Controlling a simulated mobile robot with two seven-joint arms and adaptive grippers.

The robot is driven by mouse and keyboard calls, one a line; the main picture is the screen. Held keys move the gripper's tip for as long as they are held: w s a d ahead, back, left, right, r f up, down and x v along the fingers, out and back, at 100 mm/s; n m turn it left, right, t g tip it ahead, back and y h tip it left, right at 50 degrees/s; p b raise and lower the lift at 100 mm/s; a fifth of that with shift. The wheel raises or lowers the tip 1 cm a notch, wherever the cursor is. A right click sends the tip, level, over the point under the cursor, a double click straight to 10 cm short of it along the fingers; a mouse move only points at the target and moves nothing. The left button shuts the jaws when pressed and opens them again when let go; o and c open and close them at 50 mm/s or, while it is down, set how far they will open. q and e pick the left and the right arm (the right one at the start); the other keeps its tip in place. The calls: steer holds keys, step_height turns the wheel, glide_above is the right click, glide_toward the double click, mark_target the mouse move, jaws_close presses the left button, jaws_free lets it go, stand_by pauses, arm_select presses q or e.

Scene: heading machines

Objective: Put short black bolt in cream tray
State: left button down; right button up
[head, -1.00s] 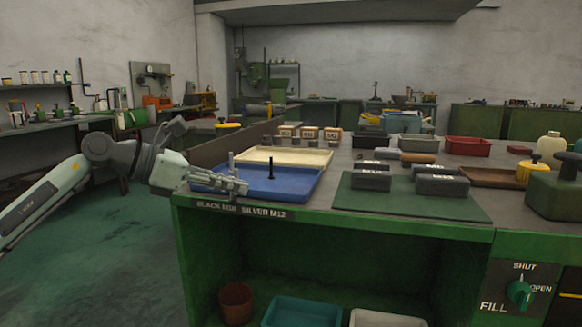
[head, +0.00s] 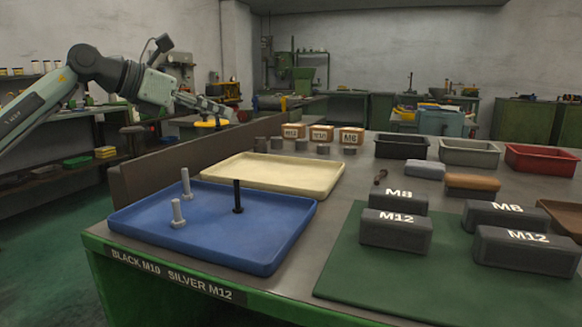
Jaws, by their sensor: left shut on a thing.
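The cream tray (head: 272,174) lies on the bench behind the blue tray (head: 277,262) and looks empty. In the blue tray one black bolt (head: 238,197) stands upright, with two silver bolts, one farther back (head: 186,184) and one nearer (head: 178,213). My left gripper (head: 230,113) is raised, beyond and above the trays at upper left. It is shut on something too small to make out. My right gripper is not in view.
A dark board (head: 150,180) stands along the bench's left edge beside the trays. Labelled wooden blocks (head: 322,133) and dark cylinders stand behind the cream tray. Black boxes (head: 396,232) stand on a green mat (head: 345,275). Black, grey and red bins (head: 540,160) are at back right.

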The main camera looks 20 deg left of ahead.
arm_select(q)
steer(key=w+d+f, duration=0.2)
steer(key=w, duration=0.1)
steer(key=w+d+f+p, duration=0.1)
steer(key=w+d+f, duration=0.1)
steer(key=w+d, duration=0.1)
steer(key=w+d+f+p, duration=0.1)
steer(key=w+d+f, duration=0.1)
steer(key=d, duration=0.1)
steer(key=shift+w+f, duration=0.3)
steer(key=shift+w, duration=0.1)
steer(key=shift+w+f, duration=0.1)
steer(key=shift+f, duration=2)
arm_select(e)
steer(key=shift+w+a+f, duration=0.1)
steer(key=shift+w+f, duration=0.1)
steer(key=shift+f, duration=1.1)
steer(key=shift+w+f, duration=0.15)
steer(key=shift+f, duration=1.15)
arm_select(q)
steer(key=shift+f, duration=0.15)
steer(key=c, duration=1.7)
jaws_free()
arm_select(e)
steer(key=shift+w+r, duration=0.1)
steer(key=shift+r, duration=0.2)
